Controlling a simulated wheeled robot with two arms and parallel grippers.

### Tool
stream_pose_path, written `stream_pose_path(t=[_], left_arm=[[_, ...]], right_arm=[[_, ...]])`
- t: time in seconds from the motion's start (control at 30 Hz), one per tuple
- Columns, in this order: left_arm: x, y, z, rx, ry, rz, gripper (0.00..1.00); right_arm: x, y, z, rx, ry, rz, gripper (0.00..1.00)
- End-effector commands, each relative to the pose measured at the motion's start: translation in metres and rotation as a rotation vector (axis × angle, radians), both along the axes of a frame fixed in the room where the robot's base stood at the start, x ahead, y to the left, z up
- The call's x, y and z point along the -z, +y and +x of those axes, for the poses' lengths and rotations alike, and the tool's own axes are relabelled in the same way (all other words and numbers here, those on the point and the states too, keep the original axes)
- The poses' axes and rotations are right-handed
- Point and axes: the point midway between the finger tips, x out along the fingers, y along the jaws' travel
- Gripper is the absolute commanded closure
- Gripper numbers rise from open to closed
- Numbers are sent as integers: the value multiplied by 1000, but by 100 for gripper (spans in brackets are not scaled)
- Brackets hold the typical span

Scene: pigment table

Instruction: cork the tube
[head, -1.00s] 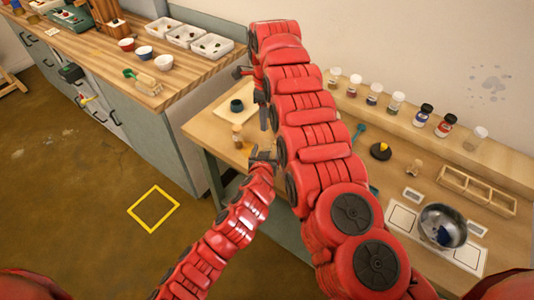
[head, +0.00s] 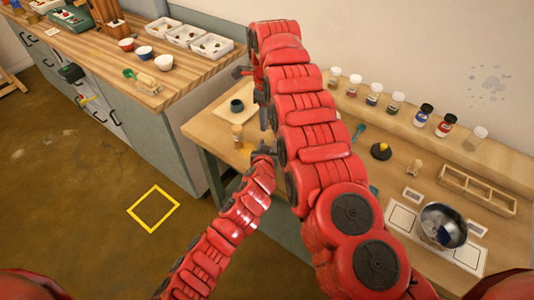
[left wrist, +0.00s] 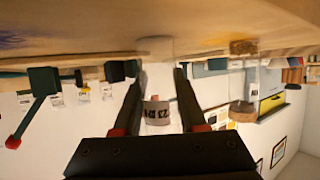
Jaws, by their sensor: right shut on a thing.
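A pale, clear-looking tube with a dark-lettered label (left wrist: 157,113) shows between my left gripper's fingers in the left wrist view, which is upside down. My left gripper (left wrist: 159,74) is open around it, with narrow gaps on both sides. In the head view my left gripper (head: 263,150) is low by the table's near edge, just below my right gripper. My right gripper (head: 264,118) is partly hidden by its own arm. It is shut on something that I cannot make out. No loose cork can be made out with certainty.
A small jar with brown contents (head: 237,133) stands left of my left gripper. A dark cup (head: 237,105) sits on a pale board behind it. Several jars line the back shelf. A metal bowl (head: 444,224) is at right. My right arm covers the table's middle.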

Motion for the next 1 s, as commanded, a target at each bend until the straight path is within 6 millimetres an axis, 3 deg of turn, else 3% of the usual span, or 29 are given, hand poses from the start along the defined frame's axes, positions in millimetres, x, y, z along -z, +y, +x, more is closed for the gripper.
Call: stream_pose_path(t=[0.03,0.2,1.0], left_arm=[[0,0,0,0,0,0,74],[0,0,0,0,0,0,100],[0,0,0,0,0,0,100]], right_arm=[[0,0,0,0,0,0,100],[0,0,0,0,0,0,100],[0,0,0,0,0,0,100]])
